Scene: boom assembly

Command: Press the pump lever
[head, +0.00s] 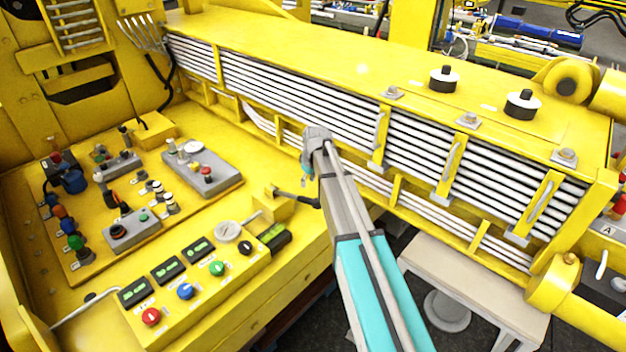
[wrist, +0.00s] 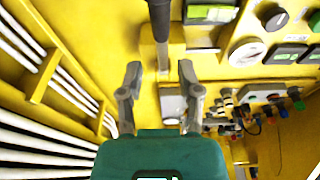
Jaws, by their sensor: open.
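The pump lever (head: 297,198) is a dark rod sticking out to the right from a yellow block (head: 272,204) at the panel's right edge. In the wrist view, the black lever (wrist: 160,28) comes down from the top edge, in line with the gap between my fingers. My gripper (wrist: 160,82) is open, with nothing between its two grey fingers. In the head view, my arm's end is just above and right of the lever, and the fingers are mostly hidden. I cannot tell whether they touch the lever.
A yellow control box (head: 200,276) with coloured buttons, displays and a gauge (head: 228,231) lies left of the lever. A yellow boom with white hoses (head: 300,93) runs behind my arm. A pale stool (head: 470,285) stands at the lower right.

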